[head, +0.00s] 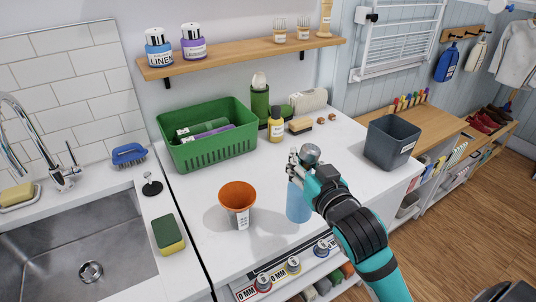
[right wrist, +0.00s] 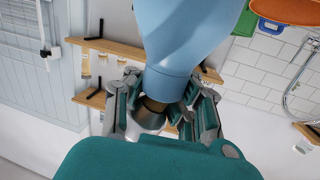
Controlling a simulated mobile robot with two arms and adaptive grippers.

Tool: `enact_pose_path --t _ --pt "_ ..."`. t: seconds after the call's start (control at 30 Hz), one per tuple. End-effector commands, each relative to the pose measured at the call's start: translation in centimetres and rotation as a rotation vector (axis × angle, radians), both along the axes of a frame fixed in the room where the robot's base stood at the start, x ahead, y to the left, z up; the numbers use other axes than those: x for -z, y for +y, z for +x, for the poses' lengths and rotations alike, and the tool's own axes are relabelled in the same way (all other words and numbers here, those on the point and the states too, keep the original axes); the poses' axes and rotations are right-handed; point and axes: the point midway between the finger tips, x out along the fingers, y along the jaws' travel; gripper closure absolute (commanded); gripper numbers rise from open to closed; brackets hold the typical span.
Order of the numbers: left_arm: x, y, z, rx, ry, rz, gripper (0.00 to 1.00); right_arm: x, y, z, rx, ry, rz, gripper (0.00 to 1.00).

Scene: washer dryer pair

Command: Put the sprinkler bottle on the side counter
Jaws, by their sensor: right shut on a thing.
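The sprinkler bottle (head: 298,203) is light blue with a silver top and stands upright in the head view, over the front of the white counter (head: 215,262). My right gripper (head: 306,172) is shut on its neck, just under the silver top. The right wrist view shows the blue body (right wrist: 185,35) with the gripper fingers (right wrist: 163,98) on both sides of the neck. I cannot tell whether the bottle's base touches the counter. My left gripper is not in view.
A green basket (head: 208,150), a yellow bottle (head: 276,125) and a brush are behind. A grey bin (head: 390,143) is at the right, before a low wooden bench (head: 437,125). The sink (head: 85,250) is at the left.

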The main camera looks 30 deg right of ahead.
Motion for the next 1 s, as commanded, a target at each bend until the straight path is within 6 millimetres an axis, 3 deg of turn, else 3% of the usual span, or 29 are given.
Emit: enact_pose_path --t 0.2,0.27,0.7,0.87,1.0 --pt "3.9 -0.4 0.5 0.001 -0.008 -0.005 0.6 0.7 -1.6 2.2 0.009 -0.009 -0.007 1.0" --pt "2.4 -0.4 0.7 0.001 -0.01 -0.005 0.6 0.1 -2.4 3.6 0.01 0.0 -0.006 1.0" --pt "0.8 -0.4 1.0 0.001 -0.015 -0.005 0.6 1.0 -7.6 12.3 0.007 -0.001 -0.004 1.0" --pt "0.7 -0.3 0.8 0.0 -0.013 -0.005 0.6 1.4 -8.3 13.4 0.006 -0.001 -0.003 1.0" --pt "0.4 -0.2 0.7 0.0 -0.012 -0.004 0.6 3.1 -8.3 13.4 0.006 0.004 -0.002 1.0"
